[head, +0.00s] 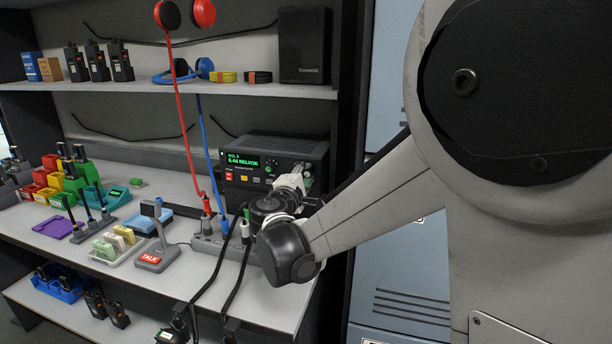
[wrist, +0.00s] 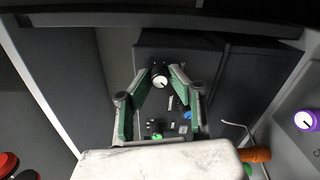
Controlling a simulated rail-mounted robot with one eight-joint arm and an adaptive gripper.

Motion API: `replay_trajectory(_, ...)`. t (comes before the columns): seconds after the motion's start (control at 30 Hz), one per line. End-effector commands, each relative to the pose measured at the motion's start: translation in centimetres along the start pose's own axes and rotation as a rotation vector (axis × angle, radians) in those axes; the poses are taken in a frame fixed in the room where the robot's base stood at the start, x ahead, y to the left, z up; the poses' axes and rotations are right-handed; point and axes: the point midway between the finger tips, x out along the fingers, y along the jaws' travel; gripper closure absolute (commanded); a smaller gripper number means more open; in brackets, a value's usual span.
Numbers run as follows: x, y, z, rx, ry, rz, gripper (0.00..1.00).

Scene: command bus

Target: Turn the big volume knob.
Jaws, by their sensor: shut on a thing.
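The radio (head: 283,145) is a black box with a lit green display (head: 255,161) on the bench, under the shelf. My gripper (head: 305,178) is at the right part of its front panel and hides the knob there in the head view. In the wrist view the big volume knob (wrist: 160,82), black with a pale face and a dark pointer line, sits between the fingertips of my gripper (wrist: 159,72). The green-padded fingers are shut on its sides. The knob is still on the panel.
A smaller dark knob (wrist: 154,126) and a blue knob (wrist: 187,115) lie close by on the panel. A desk microphone (head: 155,258) stands to the left. The shelf (head: 235,94) runs above.

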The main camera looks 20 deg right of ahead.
Motion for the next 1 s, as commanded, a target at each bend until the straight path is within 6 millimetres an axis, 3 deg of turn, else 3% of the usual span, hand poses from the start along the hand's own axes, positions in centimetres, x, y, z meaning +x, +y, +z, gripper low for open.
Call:
replay_trajectory(0.17, 0.0, 0.0, 0.0, 0.0, 0.0, 0.0, 1.0)
replay_trajectory(0.2, 0.0, 0.0, 0.0, 0.0, 0.0, 0.0, 0.79)
replay_trajectory(0.33, 0.0, 0.0, 0.0, 0.001, 0.0, 0.0, 0.63)
replay_trajectory(0.67, -0.4, 0.0, 0.0, 0.001, 0.001, 0.0, 0.63)
replay_trajectory(0.83, -2.6, 0.0, -0.1, 0.001, 0.003, 0.001, 0.63)
replay_trajectory(1.0, -6.1, 0.0, -0.1, 0.0, 0.004, 0.001, 0.63)
